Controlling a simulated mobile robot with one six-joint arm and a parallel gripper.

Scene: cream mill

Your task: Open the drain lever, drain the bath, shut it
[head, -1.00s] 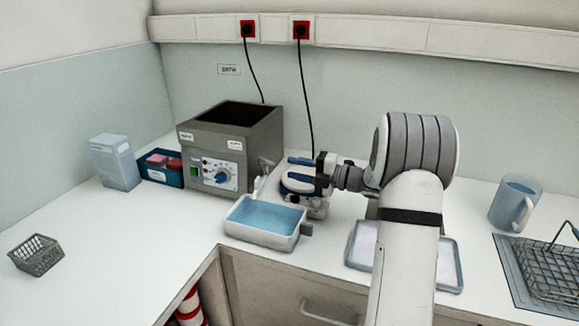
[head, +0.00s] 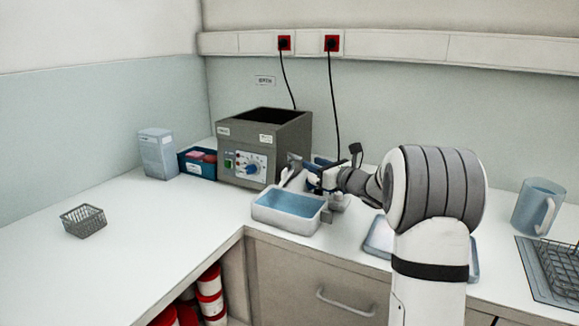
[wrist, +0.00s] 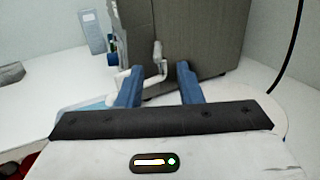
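The bath (head: 230,150) is a dark grey box with an open top and a front dial panel; its inside level is hidden. The pale drain lever (wrist: 158,50) stands at the bath's side, with a bent white pipe (wrist: 150,82) beside it. In the head view the lever (head: 293,160) is partly covered by my gripper. My gripper (wrist: 159,72) is open, its two blue fingers apart, with the lever ahead of the gap between them; contact is not visible.
A blue box (head: 197,170) with pink items and a pale carton (head: 157,153) stand left of the bath. A wire basket (head: 83,220) is on the left counter. A tray (head: 378,238), a mug (head: 537,206) and a rack (head: 558,265) are right. The left counter has free room.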

